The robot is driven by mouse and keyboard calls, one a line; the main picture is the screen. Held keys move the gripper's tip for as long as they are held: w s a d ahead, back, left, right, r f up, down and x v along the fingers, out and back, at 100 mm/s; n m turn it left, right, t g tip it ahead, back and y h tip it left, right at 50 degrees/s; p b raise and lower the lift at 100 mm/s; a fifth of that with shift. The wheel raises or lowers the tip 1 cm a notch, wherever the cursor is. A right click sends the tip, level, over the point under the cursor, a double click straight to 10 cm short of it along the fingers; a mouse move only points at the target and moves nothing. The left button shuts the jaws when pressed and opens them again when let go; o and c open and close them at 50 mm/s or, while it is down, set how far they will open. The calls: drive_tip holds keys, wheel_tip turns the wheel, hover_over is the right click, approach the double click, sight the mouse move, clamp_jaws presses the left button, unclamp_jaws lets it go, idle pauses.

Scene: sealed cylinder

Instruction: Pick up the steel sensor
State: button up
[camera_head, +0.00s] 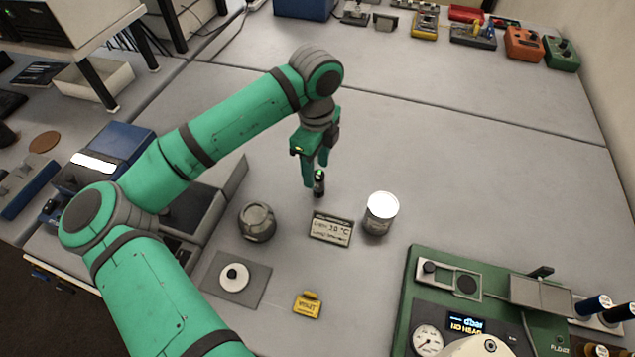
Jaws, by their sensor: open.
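A small dark upright cylinder (319,187) with a green mark near its top stands on the grey bench in the middle of the view; it appears to be the steel sensor, but it is too small to be sure. My gripper (315,172) points down from above it. Its fingers are apart, with the cylinder's top close to the fingertips. I cannot tell whether the cylinder stands between the fingers or just in front of them, or whether they touch it.
Close by are a grey metal jar (257,222), a white-topped can (381,213) and a temperature display (331,229). A round white lid (234,277), a yellow tag (307,304) and a green instrument panel (408,300) lie nearer. The bench behind my gripper is clear.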

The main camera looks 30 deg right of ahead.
sight(318, 174)
drive_tip(key=shift+w+d+f, duration=0.1)
drive_tip(key=shift+d+f, duration=0.05)
drive_tip(key=shift+f, duration=1.25)
drive_tip(key=shift+d+f, duration=0.15)
drive_tip(key=shift+f, duration=1.2)
clamp_jaws()
